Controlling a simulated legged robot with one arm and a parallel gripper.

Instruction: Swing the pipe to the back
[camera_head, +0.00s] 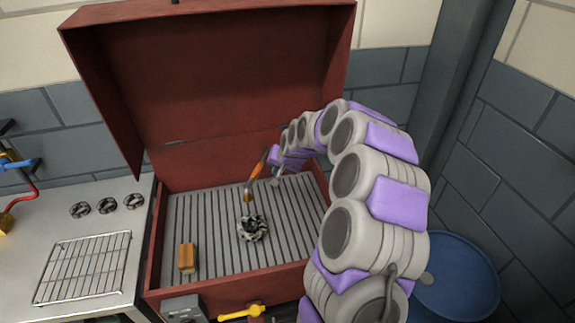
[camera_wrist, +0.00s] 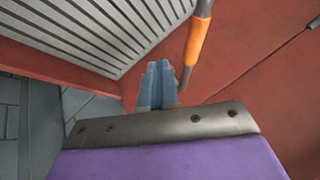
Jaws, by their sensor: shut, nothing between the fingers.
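The pipe (camera_head: 257,170) has an orange sleeve and a brassy lower end. It slants up over the grate (camera_head: 190,215) inside the open red casing (camera_head: 155,270). In the wrist view the pipe (camera_wrist: 196,42) shows as an orange band with a grey part above it. My gripper (camera_wrist: 158,68) is shut and empty. In the wrist view it is just left of the pipe, with a small gap in the picture; I cannot tell whether they touch. In the head view my gripper (camera_head: 277,178) is small and lies right of the pipe.
A dark burner-like part (camera_head: 252,229) and a brown block (camera_head: 187,258) lie on the grate. The raised red lid (camera_head: 210,80) stands behind. A steel counter with a wire rack (camera_head: 85,268) is at left. A blue round container (camera_head: 455,280) is at right.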

